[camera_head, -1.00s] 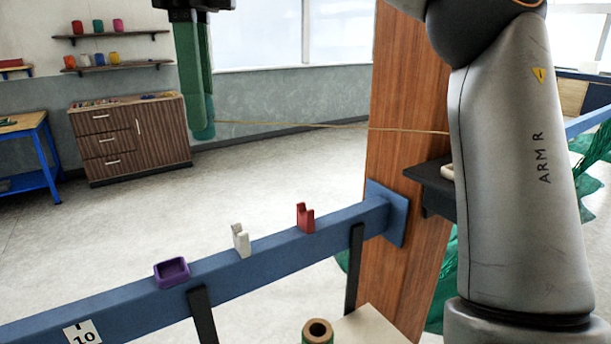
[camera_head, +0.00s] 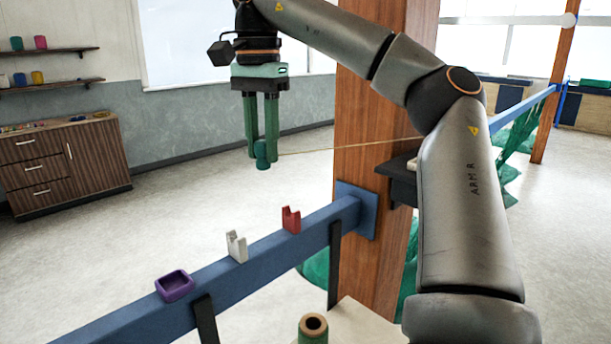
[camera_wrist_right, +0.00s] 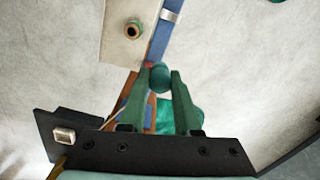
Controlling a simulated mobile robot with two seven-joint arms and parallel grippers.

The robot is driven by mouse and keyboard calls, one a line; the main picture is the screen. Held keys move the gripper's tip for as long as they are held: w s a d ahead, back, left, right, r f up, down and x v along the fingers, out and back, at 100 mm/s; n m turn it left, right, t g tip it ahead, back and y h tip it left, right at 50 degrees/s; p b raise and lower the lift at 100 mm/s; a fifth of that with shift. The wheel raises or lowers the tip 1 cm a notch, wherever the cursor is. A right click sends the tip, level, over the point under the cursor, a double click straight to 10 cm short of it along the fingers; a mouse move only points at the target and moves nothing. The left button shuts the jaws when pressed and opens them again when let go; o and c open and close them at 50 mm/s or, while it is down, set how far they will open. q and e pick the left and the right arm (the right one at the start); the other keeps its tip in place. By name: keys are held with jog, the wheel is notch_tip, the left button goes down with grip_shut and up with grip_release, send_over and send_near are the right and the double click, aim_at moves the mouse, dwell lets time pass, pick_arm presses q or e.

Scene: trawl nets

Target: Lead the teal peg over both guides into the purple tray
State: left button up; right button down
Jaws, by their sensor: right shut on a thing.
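My right gripper (camera_head: 262,150) hangs above and beyond the blue beam, fingers pointing down, shut on the teal peg (camera_head: 261,160). The peg also shows between the fingertips in the right wrist view (camera_wrist_right: 160,77). A thin tan cord (camera_head: 320,149) runs from the peg rightwards, across the wooden post to behind my right arm. On the beam stand a red guide (camera_head: 291,221) and a white guide (camera_head: 237,247), both with open notches on top. The purple tray (camera_head: 175,287) sits further left on the beam, looking empty. The cord is apart from both guides. My left gripper is out of view.
The blue beam (camera_head: 265,262) meets the wooden post (camera_head: 372,180), which has a dark bracket (camera_head: 398,184). A green spool (camera_head: 313,327) stands on a pale surface at the front. Green netting (camera_head: 512,140) hangs at right. Floor beyond the beam is clear.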

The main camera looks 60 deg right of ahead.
jog(key=d+f+n, duration=0.2)
jog(key=d, duration=0.1)
jog(key=s+d+f+n, duration=0.1)
jog(key=d+f+n, duration=0.1)
jog(key=d+f, duration=0.1)
jog(key=s+d+f+n, duration=0.1)
jog(key=d+f+n, duration=0.1)
jog(key=d+f, duration=0.1)
jog(key=shift+s+f, duration=0.2)
jog(key=shift+w+a+b, duration=0.2)
jog(key=shift+w+a, duration=0.85)
jog(key=shift+a, duration=3.25)
jog(key=shift+w+a+b, duration=0.2)
jog(key=shift+w+a, duration=0.8)
jog(key=shift+a, duration=3.3)
jog(key=shift+w+a+b, duration=0.2)
jog(key=shift+w+a, duration=0.85)
jog(key=shift+a, duration=3.25)
jog(key=shift+a+f, duration=0.2)
jog(key=shift+f, duration=0.05)
jog(key=shift+f+b, duration=1.35)
jog(key=shift+f, duration=0.7)
jog(key=shift+p, duration=0.3)
jog(key=shift+f, duration=0.35)
